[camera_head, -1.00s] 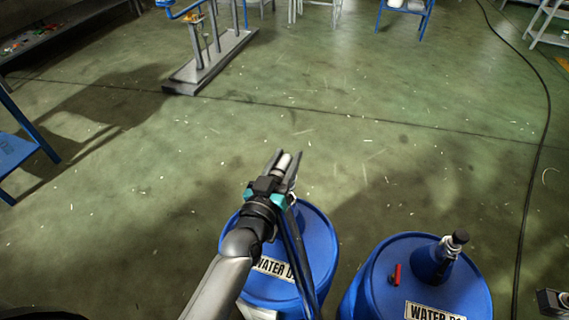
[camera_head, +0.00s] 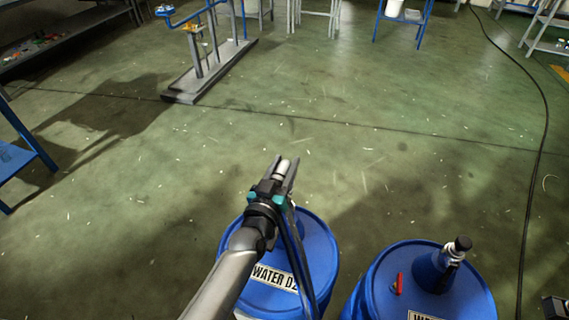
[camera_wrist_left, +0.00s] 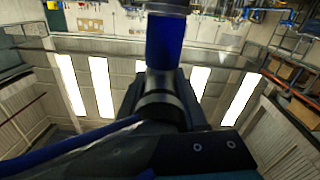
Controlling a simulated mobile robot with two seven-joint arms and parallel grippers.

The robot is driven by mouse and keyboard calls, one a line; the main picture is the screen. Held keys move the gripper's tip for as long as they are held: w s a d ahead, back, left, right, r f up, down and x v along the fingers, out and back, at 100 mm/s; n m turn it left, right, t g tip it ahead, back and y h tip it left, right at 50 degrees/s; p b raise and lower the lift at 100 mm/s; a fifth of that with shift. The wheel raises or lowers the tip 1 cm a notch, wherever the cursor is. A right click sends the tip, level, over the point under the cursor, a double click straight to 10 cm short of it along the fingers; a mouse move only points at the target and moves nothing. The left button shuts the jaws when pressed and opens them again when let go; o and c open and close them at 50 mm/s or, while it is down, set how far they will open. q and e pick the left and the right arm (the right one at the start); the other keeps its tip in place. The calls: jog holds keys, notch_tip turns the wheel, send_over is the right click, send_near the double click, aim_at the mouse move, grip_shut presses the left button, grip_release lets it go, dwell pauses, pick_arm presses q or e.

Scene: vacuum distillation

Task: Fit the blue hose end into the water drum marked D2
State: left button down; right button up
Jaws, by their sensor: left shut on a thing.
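My left gripper (camera_head: 282,172) is over the blue drum labelled WATER D2 (camera_head: 322,262). It is shut on the hose end (camera_head: 283,168), a pale metallic tip between the fingers. In the left wrist view the hose end is a blue piece (camera_wrist_left: 165,45) with a grey fitting at the top edge of the picture. A blue hose (camera_head: 296,262) hangs from the gripper down across the front of the drum. The drum's opening is hidden behind my gripper and arm.
A second blue water drum (camera_head: 385,290) stands to the right, with a blue funnel-shaped fitting (camera_head: 436,268) with a dark cap and a small red piece (camera_head: 398,283) on top. A black cable (camera_head: 537,150) runs along the floor at right.

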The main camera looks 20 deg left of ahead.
pick_arm(q)
jog(key=shift+f+b, duration=2)
jog(key=shift+f, duration=0.65)
jog(key=shift+p, duration=0.4)
jog(key=shift+r, duration=0.1)
jog(key=shift+f+b, duration=0.45)
jog(key=shift+f, duration=0.3)
jog(key=shift+f+b, duration=0.85)
jog(key=shift+f, duration=0.15)
